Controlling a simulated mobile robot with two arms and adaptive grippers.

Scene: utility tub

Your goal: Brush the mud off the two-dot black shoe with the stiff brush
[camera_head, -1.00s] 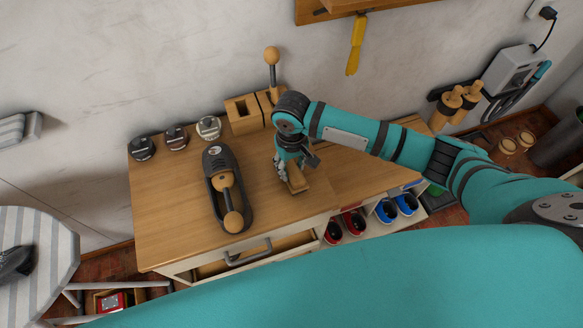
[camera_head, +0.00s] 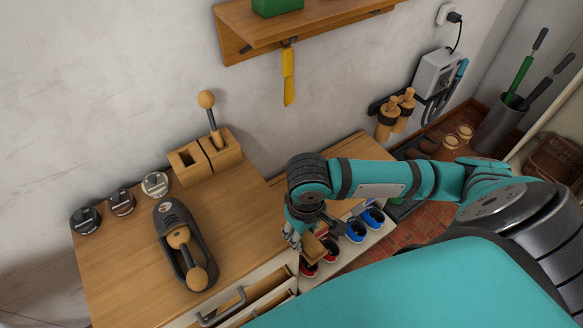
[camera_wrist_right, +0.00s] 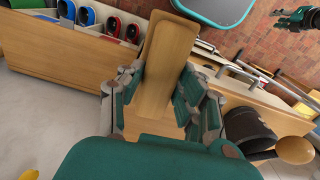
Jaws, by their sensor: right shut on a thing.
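My right gripper (camera_head: 297,232) is shut on a wooden-backed brush (camera_head: 315,246), just off the front right of the worktop. In the right wrist view the brush's flat wooden back (camera_wrist_right: 168,60) sits between the fingers; its bristles are hidden. A black shoe (camera_head: 171,217) with a ball-ended wooden piece in it lies on the worktop, to the left of the gripper and apart from it. Its dots and any mud cannot be made out. What looks like my left gripper (camera_wrist_right: 284,18) shows small at the top right of the right wrist view; its opening is unclear.
Three round tins (camera_head: 122,201) stand left of a two-slot wooden holder (camera_head: 222,152) with a ball-topped handle in it. The worktop (camera_head: 235,205) is bare between shoe and gripper. Red and blue shoes (camera_head: 356,231) sit in a low rack. A drawer (camera_head: 265,285) stands partly open below.

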